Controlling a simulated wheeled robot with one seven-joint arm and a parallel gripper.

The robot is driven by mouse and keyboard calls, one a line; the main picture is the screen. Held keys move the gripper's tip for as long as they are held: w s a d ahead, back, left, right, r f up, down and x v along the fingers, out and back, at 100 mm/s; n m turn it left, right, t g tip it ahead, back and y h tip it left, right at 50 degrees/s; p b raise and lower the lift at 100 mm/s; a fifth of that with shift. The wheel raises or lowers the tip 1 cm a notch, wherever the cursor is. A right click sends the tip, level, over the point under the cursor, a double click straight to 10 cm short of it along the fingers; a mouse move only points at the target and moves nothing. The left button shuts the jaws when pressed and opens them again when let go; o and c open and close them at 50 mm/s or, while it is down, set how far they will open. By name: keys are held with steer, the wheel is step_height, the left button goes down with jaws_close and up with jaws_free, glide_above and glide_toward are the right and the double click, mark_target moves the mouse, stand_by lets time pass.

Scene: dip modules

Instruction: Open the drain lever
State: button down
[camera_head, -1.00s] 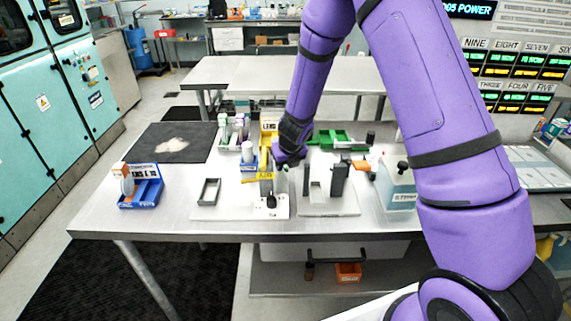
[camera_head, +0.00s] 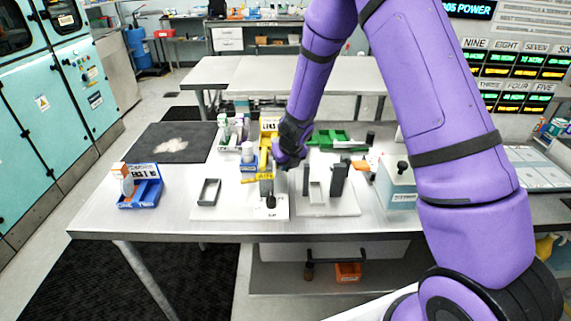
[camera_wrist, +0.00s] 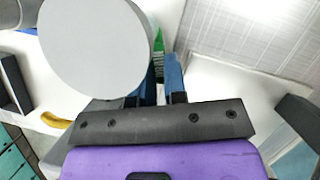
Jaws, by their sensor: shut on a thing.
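My gripper (camera_head: 279,165) is low over the table, just right of a yellow stand (camera_head: 265,158) on a white base. In the wrist view its two blue fingers (camera_wrist: 164,80) are close together, shut on what seems to be the drain lever. The lever itself is hidden there, behind a large pale grey round part (camera_wrist: 95,48) and the fingers. I cannot tell how far the lever is turned.
A green tray (camera_head: 328,139) lies behind. A blue bin (camera_head: 142,192) and dark mat (camera_head: 178,143) are left.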

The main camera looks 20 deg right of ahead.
steer(key=n, duration=0.2)
steer(key=d+n+y, duration=0.1)
steer(key=shift+w+g, duration=0.25)
steer(key=shift+g, duration=0.05)
steer(key=n, duration=0.1)
steer(key=n+y, duration=0.1)
steer(key=n, duration=0.1)
steer(key=shift+w+d, duration=0.35)
steer(key=shift+d, duration=0.05)
steer(key=n, duration=0.2)
steer(key=w+n+g+y, duration=0.1)
steer(key=n, duration=0.1)
steer(key=w+d+n+g, duration=0.1)
steer(key=shift+n+y, duration=0.3)
steer(key=shift+n, duration=0.1)
steer(key=c, duration=1.2)
jaws_free()
steer(key=shift+o, duration=0.2)
steer(key=shift+d, duration=0.1)
